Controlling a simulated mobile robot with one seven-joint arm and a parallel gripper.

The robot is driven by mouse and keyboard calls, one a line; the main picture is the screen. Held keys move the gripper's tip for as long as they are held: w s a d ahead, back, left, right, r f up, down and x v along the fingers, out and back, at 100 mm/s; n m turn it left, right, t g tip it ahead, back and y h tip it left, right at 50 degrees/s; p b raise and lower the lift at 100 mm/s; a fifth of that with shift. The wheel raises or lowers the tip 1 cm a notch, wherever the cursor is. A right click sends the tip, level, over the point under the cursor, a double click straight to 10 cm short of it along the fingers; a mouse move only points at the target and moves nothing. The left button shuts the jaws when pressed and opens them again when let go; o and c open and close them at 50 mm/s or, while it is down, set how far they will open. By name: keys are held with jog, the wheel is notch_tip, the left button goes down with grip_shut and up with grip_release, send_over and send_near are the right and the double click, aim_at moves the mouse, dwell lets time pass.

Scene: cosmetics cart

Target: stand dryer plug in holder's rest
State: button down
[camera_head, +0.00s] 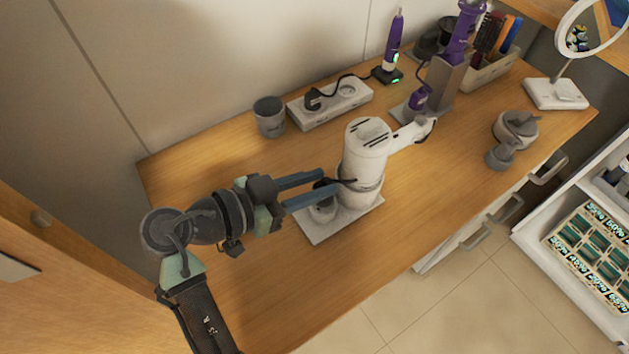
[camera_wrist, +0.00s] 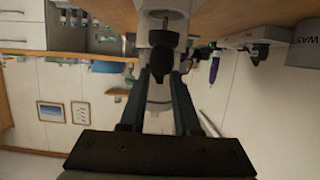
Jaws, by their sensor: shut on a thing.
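A white hair dryer (camera_head: 366,147) stands upright in a white holder, its handle pointing right. The holder's flat base plate (camera_head: 364,214) lies on the wooden cart top. A small grey cup-like rest (camera_head: 321,211) sits at the plate's left end. My gripper (camera_head: 328,184) reaches in from the left, its two blue fingers just above this rest. It is shut on the dark dryer plug (camera_wrist: 163,52), seen between the fingers in the wrist view. A dark cord shows between the plug and the dryer. The fingers partly hide the plug and rest; I cannot tell whether these touch.
A grey cup (camera_head: 269,117) and a white power strip (camera_head: 331,104) with a black plug stand behind. A purple dryer (camera_head: 463,32) in a metal stand, a purple trimmer (camera_head: 394,40) and a grey device (camera_head: 513,132) stand farther right. The front top is clear.

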jog(key=shift+f, duration=0.2)
jog(key=shift+f+b, duration=0.3)
jog(key=shift+b, duration=0.15)
jog(key=shift+f+b, duration=0.85)
jog(key=shift+f, duration=0.1)
jog(key=c, duration=0.5)
grip_release()
jog(key=shift+c, duration=0.2)
jog(key=v, duration=1.3)
jog(key=shift+p, duration=0.35)
